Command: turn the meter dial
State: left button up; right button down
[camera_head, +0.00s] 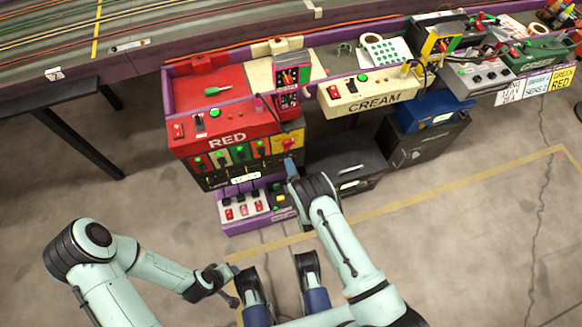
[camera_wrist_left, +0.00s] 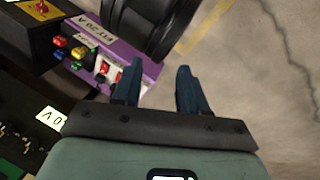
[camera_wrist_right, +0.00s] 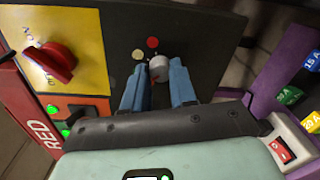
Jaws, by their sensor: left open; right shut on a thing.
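The small silver-grey dial (camera_wrist_right: 158,66) sits on a dark panel in the right wrist view. My right gripper (camera_wrist_right: 160,78) is shut on it, with one blue finger on each side. In the head view my right gripper (camera_head: 291,170) is at the right side of the red station, and hides the dial there. My left gripper (camera_wrist_left: 157,70) is open and empty, away from the panel. Its arm (camera_head: 160,267) is low at the left in the head view.
A large red rotary knob (camera_wrist_right: 52,62) on a yellow plate is close to the dial. A red round spot (camera_wrist_right: 152,42) is just above it. A purple switch panel (camera_head: 240,226) stands below the red station (camera_head: 228,145). Open floor (camera_head: 440,250) is at the right.

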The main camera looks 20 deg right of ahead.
pick_arm(q)
jog(key=shift+w+a+f+t+b, duration=0.3)
jog(key=shift+w+f+b, duration=0.1)
jog(key=shift+w, duration=0.25)
pick_arm(e)
jog(key=shift+d+n, duration=0.1)
jog(key=shift+n, duration=2.3)
jog(key=c, duration=0.9)
grip_release()
jog(key=shift+s, duration=0.1)
pick_arm(q)
jog(key=shift+g, duration=0.7)
jog(key=s+r+p, duration=0.1)
jog(key=s+d+r, duration=0.1)
jog(key=s+d+r+p, duration=0.1)
jog(key=s, duration=0.1)
jog(key=shift+s+p, duration=0.1)
jog(key=shift+p, duration=0.25)
pick_arm(e)
jog(key=s, duration=1.3)
jog(key=shift+s+r, duration=0.15)
jog(key=shift+r, duration=0.1)
